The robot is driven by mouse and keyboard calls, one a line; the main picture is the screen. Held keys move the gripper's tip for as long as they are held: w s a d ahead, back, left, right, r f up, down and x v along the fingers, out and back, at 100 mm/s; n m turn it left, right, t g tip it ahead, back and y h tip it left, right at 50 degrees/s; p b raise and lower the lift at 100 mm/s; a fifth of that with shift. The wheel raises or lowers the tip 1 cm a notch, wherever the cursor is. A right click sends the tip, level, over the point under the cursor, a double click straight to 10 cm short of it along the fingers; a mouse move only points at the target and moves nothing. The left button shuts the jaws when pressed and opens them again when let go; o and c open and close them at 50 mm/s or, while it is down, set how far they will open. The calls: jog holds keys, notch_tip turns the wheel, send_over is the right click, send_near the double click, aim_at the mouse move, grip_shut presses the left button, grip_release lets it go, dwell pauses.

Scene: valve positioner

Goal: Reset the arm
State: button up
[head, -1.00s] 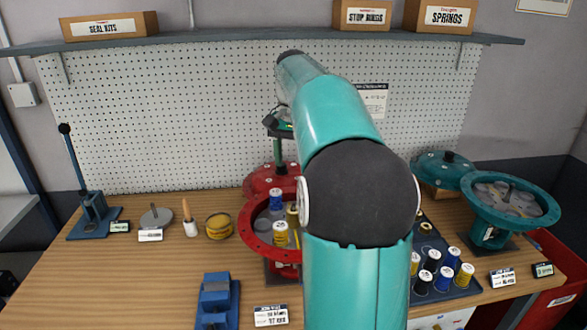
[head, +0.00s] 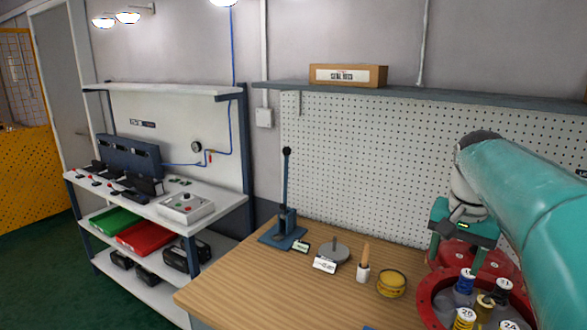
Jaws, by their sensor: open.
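My arm comes in from the right edge, teal with a grey joint. My gripper (head: 463,244) hangs at its end, pointing down in front of the pegboard. Its teal fingers are apart, and I see nothing held between them. Behind and below it in the picture is a red flanged cover (head: 478,262). I cannot tell the gap between the fingers and this cover. The red round housing (head: 430,303) stands at the lower right, open at the top, with numbered yellow, blue and dark spools inside. My arm hides part of the right side.
The wooden bench (head: 235,284) holds a blue lever press (head: 285,225), a grey disc (head: 335,249), a brush in a white cup (head: 363,270) and a yellow tin (head: 391,284). A shelf (head: 420,92) runs above. A test stand (head: 160,200) is at left; green floor shows beyond.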

jog(key=s+a+f+n+t, duration=0.2)
jog(key=s+a+f+n, duration=0.2)
jog(key=s+a, duration=0.3)
jog(key=s+a+f+n+t+y, duration=0.1)
jog(key=s+a+f+n, duration=0.3)
jog(key=a, duration=0.6)
jog(key=s+f+t, duration=0.1)
jog(key=s+f, duration=0.1)
jog(key=s, duration=0.1)
jog(key=shift+s+a, duration=0.15)
jog(key=shift+a, duration=0.25)
jog(key=shift+d, duration=0.1)
